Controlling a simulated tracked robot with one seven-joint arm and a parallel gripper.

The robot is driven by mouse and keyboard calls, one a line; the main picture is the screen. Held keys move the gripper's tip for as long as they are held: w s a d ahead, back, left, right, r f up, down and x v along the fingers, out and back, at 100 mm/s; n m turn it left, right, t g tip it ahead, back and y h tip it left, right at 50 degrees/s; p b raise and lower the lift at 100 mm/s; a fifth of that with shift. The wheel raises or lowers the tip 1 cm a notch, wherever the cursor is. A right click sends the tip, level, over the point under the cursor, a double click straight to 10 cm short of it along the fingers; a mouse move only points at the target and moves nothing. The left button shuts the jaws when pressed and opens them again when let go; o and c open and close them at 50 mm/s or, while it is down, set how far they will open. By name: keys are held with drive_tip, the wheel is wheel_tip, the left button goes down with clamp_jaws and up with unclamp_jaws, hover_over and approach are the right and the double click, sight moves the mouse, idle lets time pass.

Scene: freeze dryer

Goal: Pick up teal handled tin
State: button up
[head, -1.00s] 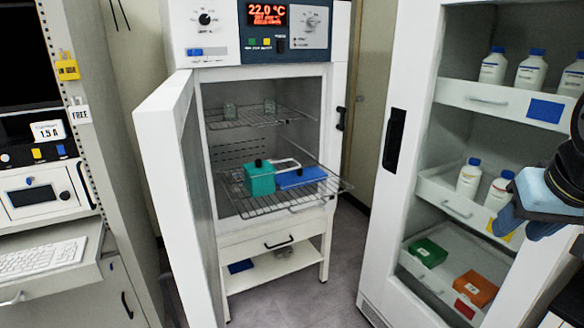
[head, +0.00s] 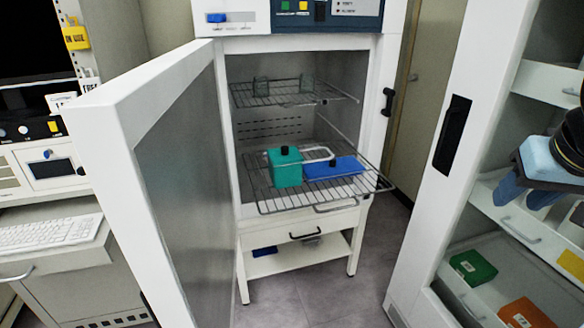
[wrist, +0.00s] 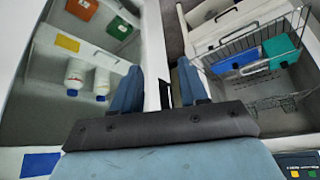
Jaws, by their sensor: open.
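The teal tin (head: 285,172) is a box with a black knob on top. It stands on the pulled-out lower wire shelf (head: 275,207) of the open freeze dryer. A blue tin (head: 335,168) is just to its right, and a pale loop-shaped handle (head: 318,153) shows behind and between them; I cannot tell which tin it belongs to. The teal tin (wrist: 281,50) also shows at the upper right of the wrist view. My gripper (wrist: 157,78) is open and empty, well away from the shelf. In the head view it is at the right edge, in front of the white cabinet.
The dryer door (head: 150,170) stands swung open on the left. The upper shelf (head: 290,95) holds small glass vessels. A white cabinet with shelves (head: 510,225) stands on the right, with green (head: 473,266) and orange (head: 525,314) boxes. Grey floor lies clear between.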

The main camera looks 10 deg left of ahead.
drive_tip(key=shift+o, duration=0.8)
drive_tip(key=shift+w, duration=0.2)
drive_tip(key=shift+o, duration=0.2)
drive_tip(key=w+a+f+t+y, duration=0.1)
drive_tip(key=w+a, duration=0.3)
drive_tip(key=w, duration=0.3)
drive_tip(key=w+a+n+t, duration=0.1)
drive_tip(key=w+a, duration=0.2)
drive_tip(key=w, duration=0.4)
drive_tip(key=shift+a+f+n+t+y, duration=0.3)
drive_tip(key=shift+a+f+t+y, duration=0.1)
drive_tip(key=n+t+y, duration=0.5)
drive_tip(key=t+y, duration=0.2)
approach(286, 151)
drive_tip(key=x, duration=0.5)
drive_tip(key=shift+a+f, duration=0.1)
drive_tip(key=shift+f, duration=0.1)
drive_tip(key=shift+x, duration=3.25)
drive_tip(key=shift+r, duration=0.15)
clamp_jaws()
